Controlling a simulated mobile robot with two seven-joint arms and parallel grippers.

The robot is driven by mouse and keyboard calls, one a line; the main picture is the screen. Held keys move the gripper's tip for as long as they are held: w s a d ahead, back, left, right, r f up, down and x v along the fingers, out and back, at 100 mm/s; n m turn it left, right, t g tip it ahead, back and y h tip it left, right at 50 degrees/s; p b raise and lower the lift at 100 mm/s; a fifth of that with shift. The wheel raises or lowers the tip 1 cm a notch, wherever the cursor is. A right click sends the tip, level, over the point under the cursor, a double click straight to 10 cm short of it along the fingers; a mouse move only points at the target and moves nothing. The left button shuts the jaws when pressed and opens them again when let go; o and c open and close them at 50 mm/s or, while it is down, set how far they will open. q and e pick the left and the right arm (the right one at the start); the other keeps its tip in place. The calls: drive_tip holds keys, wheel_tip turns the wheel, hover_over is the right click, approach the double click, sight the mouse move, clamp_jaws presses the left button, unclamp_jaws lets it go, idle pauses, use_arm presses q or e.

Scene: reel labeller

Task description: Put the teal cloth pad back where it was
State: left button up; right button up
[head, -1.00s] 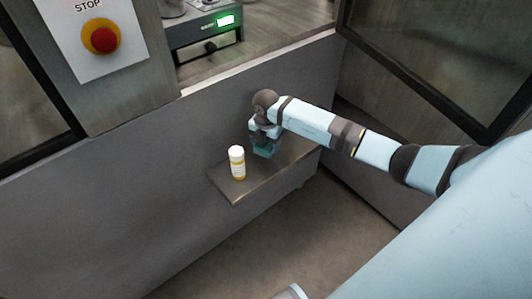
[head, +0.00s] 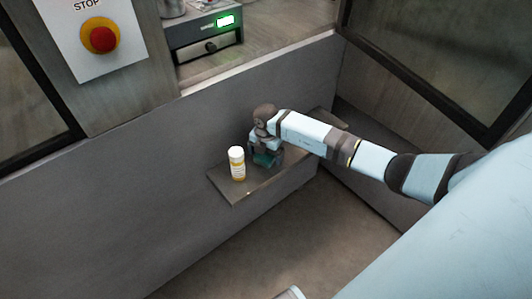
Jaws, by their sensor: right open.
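The teal cloth pad (head: 264,159) is on the small shelf (head: 233,193), or very close above it, and is partly hidden by my right gripper. My right gripper (head: 266,157) points down at the pad from above, with its jaws open around or just over it; I cannot tell whether the fingers touch it. My right arm comes in from the right.
A white-capped bottle (head: 237,164) with a yellow and white label stands upright on the shelf, just left of my right gripper. A grey panel rises behind the shelf. A red stop button (head: 100,37) and a device with a green display (head: 224,21) are above.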

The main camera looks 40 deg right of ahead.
use_arm(q)
drive_tip(key=shift+r+p, duration=0.3)
drive_tip(key=shift+p, duration=0.5)
use_arm(e)
wheel_tip(320, 180, up, 12)
